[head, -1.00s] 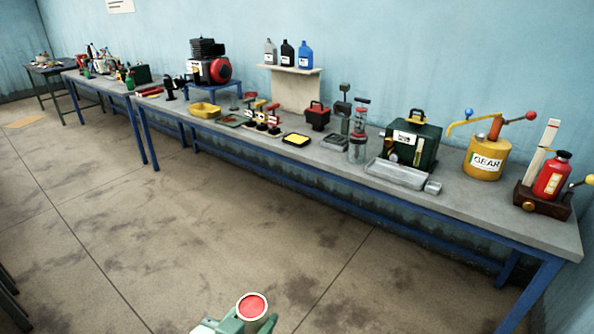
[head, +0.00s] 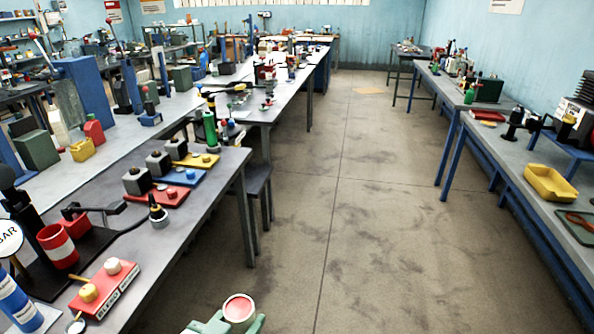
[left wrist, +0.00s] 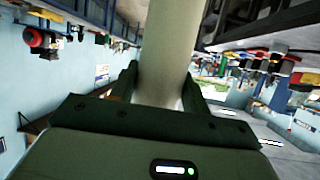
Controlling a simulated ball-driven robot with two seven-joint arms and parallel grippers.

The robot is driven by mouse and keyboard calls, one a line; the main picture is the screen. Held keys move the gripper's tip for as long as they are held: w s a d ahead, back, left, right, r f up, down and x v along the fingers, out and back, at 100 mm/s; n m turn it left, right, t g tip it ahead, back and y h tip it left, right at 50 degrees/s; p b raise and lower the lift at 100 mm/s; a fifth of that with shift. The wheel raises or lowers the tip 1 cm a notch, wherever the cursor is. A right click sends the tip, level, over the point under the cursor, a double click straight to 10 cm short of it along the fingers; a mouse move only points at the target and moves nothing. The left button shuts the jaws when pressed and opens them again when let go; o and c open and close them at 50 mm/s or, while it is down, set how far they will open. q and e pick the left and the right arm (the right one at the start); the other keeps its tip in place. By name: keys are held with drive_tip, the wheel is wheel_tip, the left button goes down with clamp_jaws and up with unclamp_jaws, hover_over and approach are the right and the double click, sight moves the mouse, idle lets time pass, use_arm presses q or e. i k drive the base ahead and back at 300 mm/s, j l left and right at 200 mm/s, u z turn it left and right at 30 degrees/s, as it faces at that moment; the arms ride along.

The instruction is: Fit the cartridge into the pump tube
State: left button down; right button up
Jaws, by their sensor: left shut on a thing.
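My left gripper (head: 226,324) shows at the bottom of the head view, pale green and shut around the cartridge (head: 239,307). The cartridge is a round body with a white rim and a red end facing up toward the head camera. In the left wrist view the cartridge (left wrist: 163,55) is a pale, plain cylinder between the two dark fingers of my left gripper (left wrist: 160,92). They hold it clear of the benches, above open floor. I cannot pick out the pump tube in either current view. My right gripper is not in view.
A near bench (head: 215,180) at left carries a black device with a gauge, a red-and-white can (head: 57,246), a red box (head: 104,288) and several coloured blocks. Another bench (head: 510,160) at right bears a yellow tray (head: 550,184). The floor (head: 335,220) between is free.

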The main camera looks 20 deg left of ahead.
sight(67, 259)
drive_tip(key=i+j+u, duration=0.1)
drive_tip(key=i+u, duration=0.8)
drive_tip(key=i+l+u, duration=0.2)
drive_tip(key=i+u, duration=0.25)
drive_tip(key=i+l+u, duration=0.3)
drive_tip(key=u, duration=0.15)
